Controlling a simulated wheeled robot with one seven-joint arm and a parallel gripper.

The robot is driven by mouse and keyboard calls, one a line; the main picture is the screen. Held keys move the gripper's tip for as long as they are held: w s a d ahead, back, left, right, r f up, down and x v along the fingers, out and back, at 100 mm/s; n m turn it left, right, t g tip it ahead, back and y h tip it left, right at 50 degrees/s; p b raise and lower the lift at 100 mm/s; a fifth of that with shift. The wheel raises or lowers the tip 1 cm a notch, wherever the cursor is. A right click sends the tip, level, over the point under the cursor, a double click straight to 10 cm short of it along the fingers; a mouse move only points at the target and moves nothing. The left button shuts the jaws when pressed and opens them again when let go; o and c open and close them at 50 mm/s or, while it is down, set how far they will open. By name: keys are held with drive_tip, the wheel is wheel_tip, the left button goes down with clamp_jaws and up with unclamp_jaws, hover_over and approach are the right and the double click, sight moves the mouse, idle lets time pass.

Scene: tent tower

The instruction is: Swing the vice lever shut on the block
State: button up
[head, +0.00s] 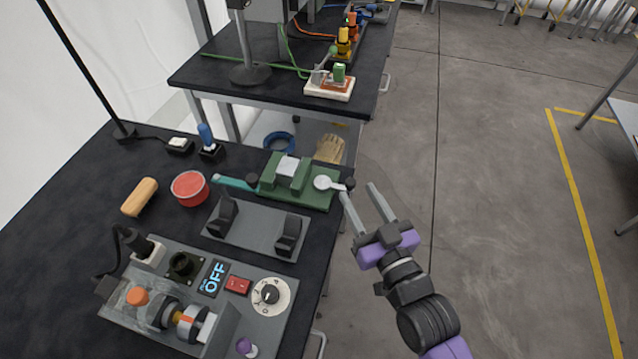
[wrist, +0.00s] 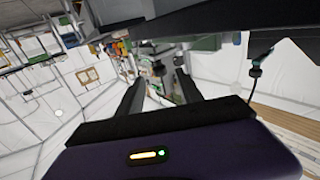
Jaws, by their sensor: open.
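The green vice (head: 318,196) sits near the right edge of the near black bench. A pale grey block (head: 287,166) lies between its green jaws. In the wrist view the open fingers (wrist: 156,82) frame a small dark shape, not clearly identifiable.
A grey bracket plate (head: 258,232) and a control panel (head: 210,310) with knobs and switches stand in front of the vice. A red tub (head: 189,188) and a wooden handle (head: 139,197) lie left. A second bench stands behind. The floor right of the bench is clear.

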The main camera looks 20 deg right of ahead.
sight(349, 178)
drive_tip(key=shift+w+a+f+p, duration=0.1)
drive_tip(key=shift+w+p, duration=0.15)
drive_tip(key=shift+w, duration=1.7)
drive_tip(key=shift+w+f+p, duration=0.1)
drive_tip(key=shift+w+p, duration=0.15)
drive_tip(key=shift+w, duration=1.7)
clamp_jaws()
